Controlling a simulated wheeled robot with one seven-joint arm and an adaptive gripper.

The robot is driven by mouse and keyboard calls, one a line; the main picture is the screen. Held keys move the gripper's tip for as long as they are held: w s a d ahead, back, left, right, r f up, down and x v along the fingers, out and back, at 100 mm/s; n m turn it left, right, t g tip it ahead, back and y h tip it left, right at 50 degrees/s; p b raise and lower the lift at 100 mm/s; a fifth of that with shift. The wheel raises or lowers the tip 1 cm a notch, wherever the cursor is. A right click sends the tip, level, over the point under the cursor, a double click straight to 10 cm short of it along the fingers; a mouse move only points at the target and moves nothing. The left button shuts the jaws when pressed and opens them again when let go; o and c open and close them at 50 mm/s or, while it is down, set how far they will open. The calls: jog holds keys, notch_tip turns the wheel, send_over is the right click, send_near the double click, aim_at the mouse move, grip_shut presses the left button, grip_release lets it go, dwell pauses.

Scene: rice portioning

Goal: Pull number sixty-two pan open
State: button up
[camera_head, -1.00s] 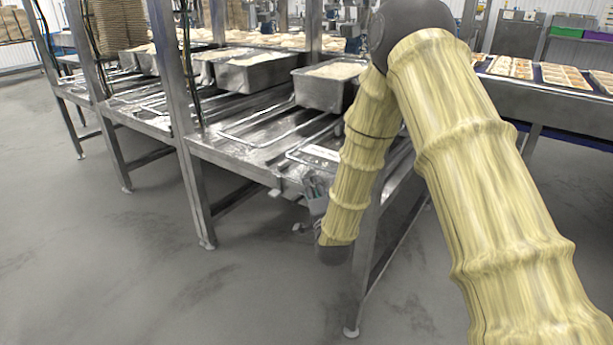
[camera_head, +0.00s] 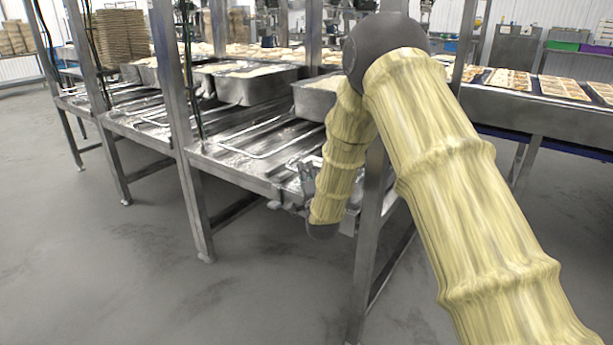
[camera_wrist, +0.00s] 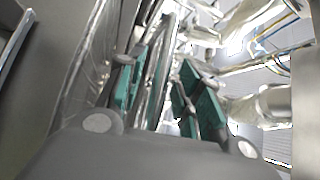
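Several steel pans with pale rice stand on the metal rack; the nearest pan (camera_head: 313,100) is partly hidden behind my arm, and another pan (camera_head: 252,85) stands to its left. I can read no number on any pan. My gripper (camera_head: 307,178) is at the rack's front edge, below and in front of the nearest pan, partly hidden by my forearm. In the wrist view my gripper (camera_wrist: 165,92) has two green-padded fingers spread apart. A shiny metal bar (camera_wrist: 157,82) runs through the gap between them; I cannot tell whether either finger touches it.
The rack's front edge (camera_head: 232,176) and upright posts (camera_head: 182,130) stand close to my arm. Wire rails (camera_head: 265,150) lie on the rack's shelf. A conveyor with trays (camera_head: 530,110) is behind on the right. The grey floor at front left is clear.

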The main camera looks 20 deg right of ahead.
jog(key=shift+w, duration=0.2)
grip_shut()
jog(key=shift+a, duration=0.1)
